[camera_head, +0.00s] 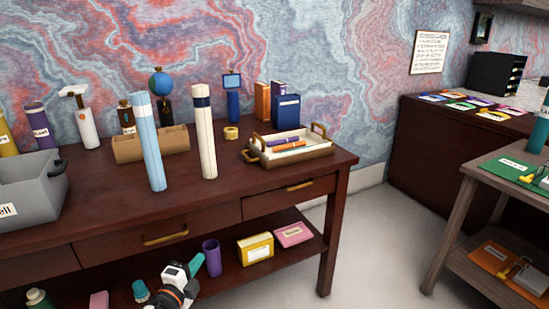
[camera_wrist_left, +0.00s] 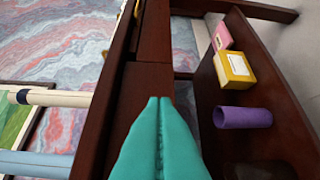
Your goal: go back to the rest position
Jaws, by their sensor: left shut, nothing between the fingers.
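My left gripper (camera_head: 200,259) is low at the front of the dark wooden desk (camera_head: 100,207), below the tabletop, with its teal fingers pointing up and to the right. In the left wrist view the two fingers (camera_wrist_left: 160,100) are pressed together with nothing between them. They point along the desk's drawer front, and no contact with it can be made out. My right gripper is not in either view.
A purple cup (camera_head: 212,257), a yellow box (camera_head: 255,248) and a pink box (camera_head: 293,234) stand on the lower shelf near my left gripper. On top are a blue tube (camera_head: 150,140), a cream tube (camera_head: 205,135), a tray (camera_head: 318,150) and a grey bin (camera_head: 25,187).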

